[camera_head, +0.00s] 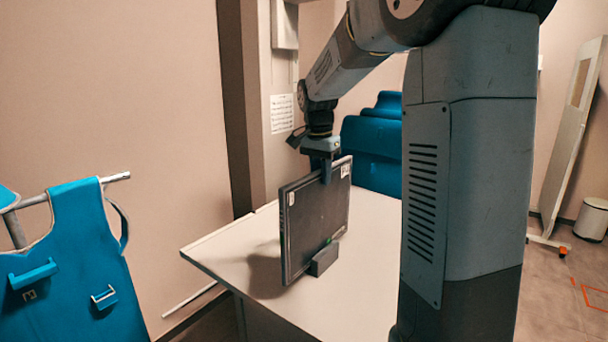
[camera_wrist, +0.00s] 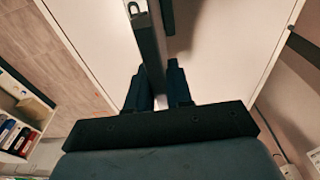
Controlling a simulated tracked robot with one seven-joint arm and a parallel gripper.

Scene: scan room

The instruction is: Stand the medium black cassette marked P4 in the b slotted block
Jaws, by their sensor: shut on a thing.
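A flat black cassette (camera_head: 312,222) stands upright on edge above the pale table, with small white labels at its upper corners too small to read. My gripper (camera_head: 326,168) is shut on its top edge. In the wrist view the fingers (camera_wrist: 160,90) pinch the cassette, seen edge-on as a grey strip (camera_wrist: 150,45). A small dark grey block (camera_head: 323,261) sits at the cassette's lower edge and hides part of it. I cannot tell whether the cassette is seated in its slot.
The pale table (camera_head: 350,295) has free surface around the block. A blue apron on a rail (camera_head: 80,255) hangs at left. A blue chair (camera_head: 375,140) stands behind. A white bin (camera_head: 592,220) is far right. The wrist view shows a shelf with binders (camera_wrist: 14,135).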

